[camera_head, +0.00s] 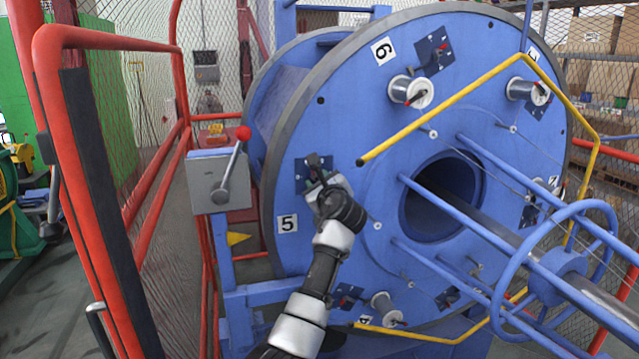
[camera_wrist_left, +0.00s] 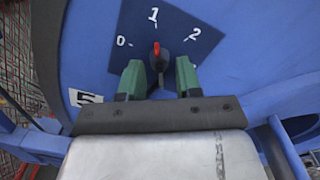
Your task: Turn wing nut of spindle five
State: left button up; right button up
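The blue disc carries a white label 5 (camera_head: 287,223), which also shows in the left wrist view (camera_wrist_left: 86,97). Beside it is a dark blue plate (camera_head: 299,181). In the left wrist view the plate (camera_wrist_left: 138,24) is marked 0, 1 and 2, with a small red-faced turning piece (camera_wrist_left: 156,49) pointing up towards 1. My left gripper (camera_head: 318,168) is at this plate. In the wrist view its green fingers (camera_wrist_left: 160,70) are apart, either side of the turning piece's lower part; contact cannot be told. Any spool at position five is hidden by my arm. My right gripper is out of view.
Spindle six has a white spool (camera_head: 410,91) and its own plate (camera_head: 434,50). A yellow bent bar (camera_head: 450,102) and blue rods (camera_head: 470,225) project from the disc. A grey lever box (camera_head: 213,182) and red fence (camera_head: 110,40) stand left.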

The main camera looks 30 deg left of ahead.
pick_arm(q)
grip_shut()
jog(key=shift+n, duration=0.4)
jog(key=shift+w+n, duration=0.1)
jog(key=shift+n, duration=0.8)
jog(key=n, duration=0.2)
jog(key=shift+n, duration=0.3)
jog(key=n, duration=0.3)
jog(key=shift+w+d+r+n+b, duration=0.1)
jog(key=shift+n+b, duration=0.2)
jog(key=shift+b, duration=0.1)
jog(key=shift+r+n+b, duration=0.15)
jog(key=shift+n+b, duration=0.35)
jog(key=shift+n, duration=1.1)
